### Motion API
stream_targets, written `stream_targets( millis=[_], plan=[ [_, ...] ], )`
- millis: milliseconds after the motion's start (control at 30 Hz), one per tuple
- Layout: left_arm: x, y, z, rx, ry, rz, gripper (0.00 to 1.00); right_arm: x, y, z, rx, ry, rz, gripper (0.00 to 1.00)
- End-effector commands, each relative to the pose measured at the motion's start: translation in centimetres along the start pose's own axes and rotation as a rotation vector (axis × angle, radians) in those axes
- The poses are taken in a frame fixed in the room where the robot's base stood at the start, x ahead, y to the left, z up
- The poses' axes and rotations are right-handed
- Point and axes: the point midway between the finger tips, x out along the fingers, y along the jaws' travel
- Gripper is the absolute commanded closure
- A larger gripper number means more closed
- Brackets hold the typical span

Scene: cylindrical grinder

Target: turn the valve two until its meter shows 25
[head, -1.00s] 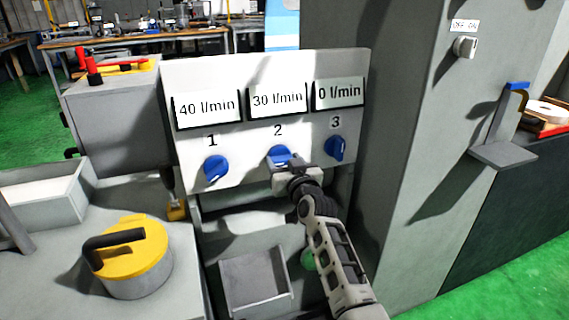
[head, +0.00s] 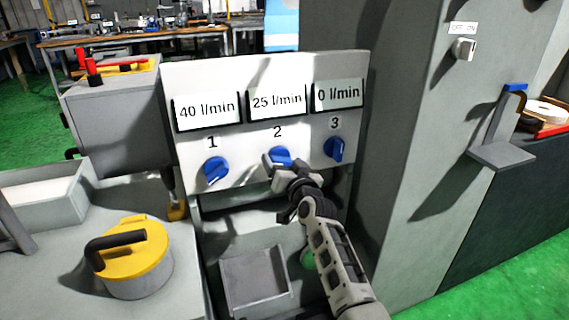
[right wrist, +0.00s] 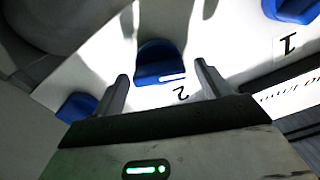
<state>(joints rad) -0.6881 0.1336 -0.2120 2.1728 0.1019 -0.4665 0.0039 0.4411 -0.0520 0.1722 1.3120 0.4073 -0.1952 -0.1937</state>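Valve two is a blue knob (head: 280,153) under the label 2 on a white panel (head: 239,150). Its meter (head: 277,101) reads 25 l/min. My right gripper (head: 283,168) is at the knob and hides its lower part in the head view. In the right wrist view, the fingers (right wrist: 161,72) are spread apart, one on each side of the blue knob (right wrist: 159,60), with gaps between them and it. The knob's white mark shows near the label 2. My left gripper is not in view.
Valve one (head: 215,170) sits to the left, its meter (head: 207,110) at 40 l/min. Valve three (head: 335,149) sits close on the right, its meter (head: 338,95) at 0 l/min. A yellow-lidded pot (head: 134,258) stands at lower left. A grey cabinet (head: 420,150) rises at right.

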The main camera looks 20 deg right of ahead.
Motion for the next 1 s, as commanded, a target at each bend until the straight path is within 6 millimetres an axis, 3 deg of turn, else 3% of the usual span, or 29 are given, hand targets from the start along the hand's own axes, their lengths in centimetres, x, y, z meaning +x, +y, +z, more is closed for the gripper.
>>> stream_targets(
  millis=[167,333,800,1000],
  plan=[
    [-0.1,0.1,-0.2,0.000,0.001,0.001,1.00,-0.1,0.0,-0.1,-0.001,0.000,0.000,0.24],
    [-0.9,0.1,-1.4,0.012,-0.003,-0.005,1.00,-1.7,-0.1,-0.3,-0.002,-0.002,0.002,0.24],
    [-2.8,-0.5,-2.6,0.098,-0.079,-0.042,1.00,-12.5,-0.1,-0.4,-0.003,-0.004,0.000,0.24],
    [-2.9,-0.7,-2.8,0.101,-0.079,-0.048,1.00,-15.2,-0.1,-0.2,-0.001,-0.001,0.000,0.24]
  ],
)
